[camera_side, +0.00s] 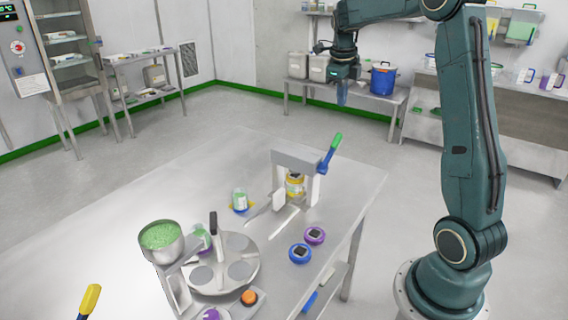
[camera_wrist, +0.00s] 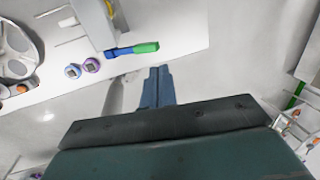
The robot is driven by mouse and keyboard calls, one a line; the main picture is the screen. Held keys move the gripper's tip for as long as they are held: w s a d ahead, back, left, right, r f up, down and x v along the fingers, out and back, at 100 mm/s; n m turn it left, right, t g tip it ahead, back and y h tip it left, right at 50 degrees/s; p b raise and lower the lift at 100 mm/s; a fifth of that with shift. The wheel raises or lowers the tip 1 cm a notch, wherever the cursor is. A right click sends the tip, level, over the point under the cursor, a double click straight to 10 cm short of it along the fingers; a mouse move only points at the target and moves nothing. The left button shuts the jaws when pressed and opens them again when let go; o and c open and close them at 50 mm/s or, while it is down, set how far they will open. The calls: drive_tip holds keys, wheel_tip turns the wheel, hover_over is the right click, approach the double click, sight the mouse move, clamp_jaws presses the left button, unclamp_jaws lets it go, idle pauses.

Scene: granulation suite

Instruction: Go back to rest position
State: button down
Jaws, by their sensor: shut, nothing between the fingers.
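My gripper (camera_side: 342,92) hangs in the air in the side view, high above and beyond the far right corner of the steel table (camera_side: 130,205). Its fingers point down and hold nothing. In the wrist view the two blue-grey fingers (camera_wrist: 158,86) are shut together, with floor and the table edge behind them. My arm is raised and bent over, well clear of the press stand (camera_side: 296,160) with its green and blue handle (camera_side: 331,150).
On the table are a green-filled hopper (camera_side: 161,238), a round plate (camera_side: 236,268), a jar (camera_side: 240,199), and blue (camera_side: 300,253) and purple (camera_side: 314,235) round items. A bench behind holds a blue bucket (camera_side: 383,79). Open floor lies between.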

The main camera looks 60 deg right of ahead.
drive_tip(key=shift+a, duration=0.1)
drive_tip(key=s+a+r+n+t, duration=0.1)
drive_tip(key=s+a+r+n, duration=0.2)
drive_tip(key=a+n, duration=0.55)
drive_tip(key=s+a+r+n+t, duration=0.2)
drive_tip(key=s+a+n, duration=0.1)
drive_tip(key=a+n, duration=0.55)
drive_tip(key=s+a+f+n+t+y, duration=0.2)
drive_tip(key=s+a+f+n, duration=0.2)
drive_tip(key=s+a+n, duration=0.9)
drive_tip(key=n, duration=0.6)
drive_tip(key=shift+f, duration=0.15)
